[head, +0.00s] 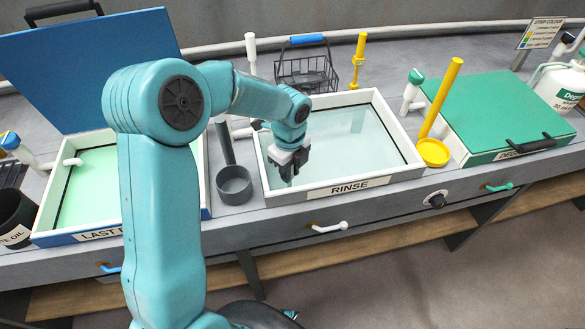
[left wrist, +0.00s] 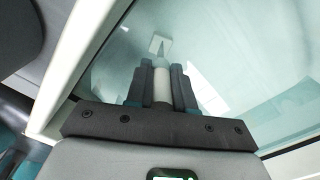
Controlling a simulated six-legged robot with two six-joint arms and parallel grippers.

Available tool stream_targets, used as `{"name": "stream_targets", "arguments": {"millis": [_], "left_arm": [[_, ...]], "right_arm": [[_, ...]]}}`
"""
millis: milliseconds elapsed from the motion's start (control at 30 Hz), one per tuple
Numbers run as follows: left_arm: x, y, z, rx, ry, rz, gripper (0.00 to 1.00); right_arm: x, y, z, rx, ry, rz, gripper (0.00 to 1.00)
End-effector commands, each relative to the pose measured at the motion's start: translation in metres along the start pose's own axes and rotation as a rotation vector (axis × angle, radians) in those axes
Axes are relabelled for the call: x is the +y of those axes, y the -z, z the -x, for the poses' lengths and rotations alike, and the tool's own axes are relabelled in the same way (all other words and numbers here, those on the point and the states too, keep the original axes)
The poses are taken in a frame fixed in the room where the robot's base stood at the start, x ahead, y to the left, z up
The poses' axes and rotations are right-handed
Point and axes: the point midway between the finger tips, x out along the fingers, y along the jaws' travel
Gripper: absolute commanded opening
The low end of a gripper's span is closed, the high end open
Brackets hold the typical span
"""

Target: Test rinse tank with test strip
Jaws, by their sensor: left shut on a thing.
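The rinse tank (head: 398,128) is a white-rimmed tank labelled RINSE, full of pale clear liquid, at the middle of the bench in the head view. Its white rim (left wrist: 85,60) also crosses the left of the left wrist view. My left gripper (head: 291,172) hangs over the left part of the tank, pointing down. In the left wrist view its dark fingers (left wrist: 163,84) are shut on a white, narrow piece (left wrist: 162,86), which may be the test strip. Its lower end and its contact with the liquid cannot be made out. My right gripper is not in view.
A grey cup (head: 234,186) stands left of the rinse tank. A yellow dipper (head: 435,151) stands at its right, and a wire basket (head: 306,72) is behind. A strip colour sign (head: 540,33) is at the far right. An open blue-lidded tank (head: 88,60) is left, a green-lidded one (head: 500,105) right.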

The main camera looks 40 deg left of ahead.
Motion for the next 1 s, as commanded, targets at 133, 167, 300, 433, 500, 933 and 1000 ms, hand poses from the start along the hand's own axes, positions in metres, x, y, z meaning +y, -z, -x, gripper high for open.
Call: {"name": "stream_targets", "arguments": {"millis": [133,167,300,433,500,933,1000], "left_arm": [[0.002,-0.001,0.0,0.0,0.0,-0.001,0.0],[0.002,-0.001,0.0,0.0,0.0,-0.001,0.0],[0.001,-0.001,0.0,0.0,0.0,-0.001,0.0],[-0.002,0.002,0.0,0.0,0.0,-0.002,0.0],[-0.004,0.003,0.0,0.0,-0.001,-0.002,0.0],[-0.007,0.005,0.018,0.0,0.0,-0.001,0.0],[-0.007,0.005,0.026,0.0,0.0,-0.001,0.0]], "right_arm": [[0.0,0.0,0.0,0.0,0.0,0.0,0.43],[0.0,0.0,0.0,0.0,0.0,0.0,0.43],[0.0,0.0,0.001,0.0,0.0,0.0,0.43],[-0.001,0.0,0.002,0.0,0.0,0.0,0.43],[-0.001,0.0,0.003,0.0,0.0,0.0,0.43],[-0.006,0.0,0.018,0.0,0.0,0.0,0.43],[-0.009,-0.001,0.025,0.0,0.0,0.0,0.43]]}}
